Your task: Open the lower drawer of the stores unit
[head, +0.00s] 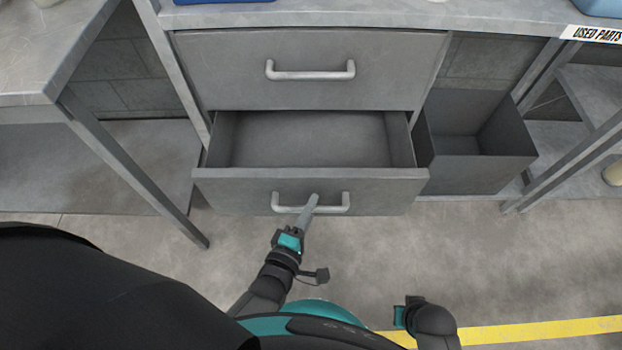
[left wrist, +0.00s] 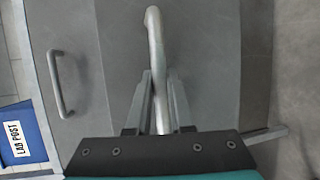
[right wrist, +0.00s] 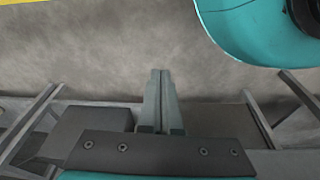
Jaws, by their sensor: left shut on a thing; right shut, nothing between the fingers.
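The grey stores unit has two drawers with bar handles. The lower drawer (head: 225,185) stands partly out, and its inside looks empty. My left gripper (head: 311,203) is shut on the lower drawer's handle (head: 338,203). In the left wrist view the handle bar (left wrist: 155,40) runs between the fingers of my left gripper (left wrist: 160,85). The upper drawer (head: 310,95) is shut. My right gripper shows in the right wrist view (right wrist: 160,75), shut and empty, away from the unit. Only part of the right wrist shows in the head view.
An open grey bin (head: 475,175) stands right of the lower drawer. A table leg (head: 140,175) slants down at the left. A blue box (left wrist: 22,125) labelled LAB POST shows in the left wrist view. The floor in front is clear, with a yellow line (head: 540,330).

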